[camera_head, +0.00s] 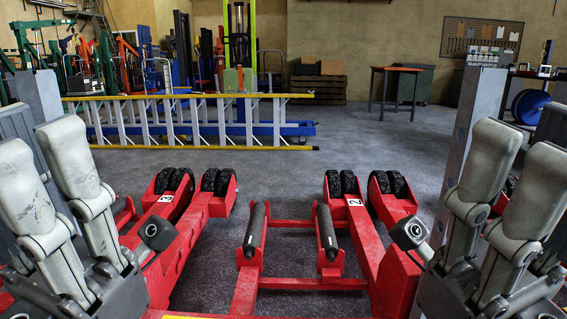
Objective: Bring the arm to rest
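My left gripper (50,168) stands at the left edge with its two pale, worn fingers pointing up. A gap shows between the fingers, and nothing is held. My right gripper (515,172) stands at the right edge in much the same pose, open and empty. A red trolley jack (302,283) lies low on the floor between them. It has a middle frame with two black rollers (256,228) and side beams marked 3 and 2. Black wheels (341,184) sit at the beams' far ends. Both grippers appear apart from the jack and hide parts of its sides.
Behind the jack, a ladder (190,97) lies across a blue frame at the left back. A grey post (465,135) stands beside my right gripper. A small table (397,70) and a pegboard (482,37) are at the back. The grey floor (375,137) is clear in the middle.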

